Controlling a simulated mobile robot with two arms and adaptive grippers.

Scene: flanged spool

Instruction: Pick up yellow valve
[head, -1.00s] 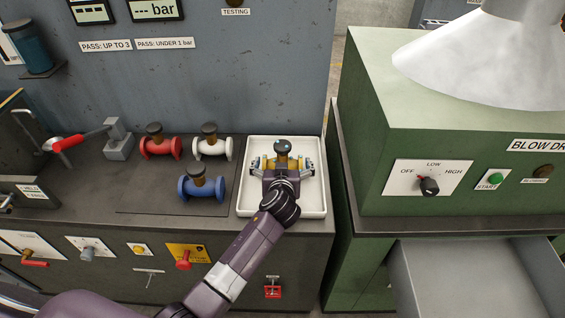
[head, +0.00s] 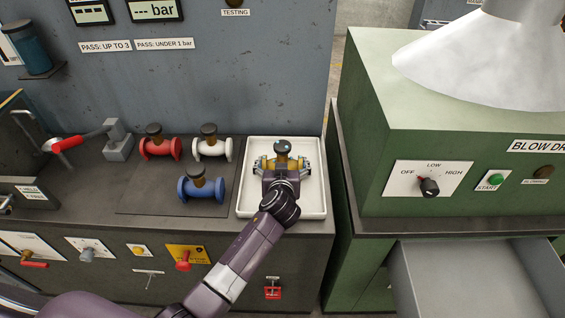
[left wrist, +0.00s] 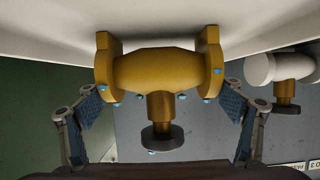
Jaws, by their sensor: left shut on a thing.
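The yellow valve (head: 283,155), a flanged spool with a brown stem and dark round cap, sits over the white tray (head: 240,212) in the head view. My left gripper (head: 282,165) reaches in from the front, its fingers shut on the valve's two end flanges. In the left wrist view the yellow valve (left wrist: 158,70) fills the upper middle, with a finger at each side. The finger pads partly hide behind the flange edges. I cannot tell whether the valve touches the tray floor. My right gripper is not in view.
Red (head: 160,148), white (head: 212,148) and blue (head: 202,188) valves stand on a dark mat left of the tray. A grey block with a red-handled lever (head: 70,142) is farther left. A green blower machine (head: 450,150) rises at the right, across a gap.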

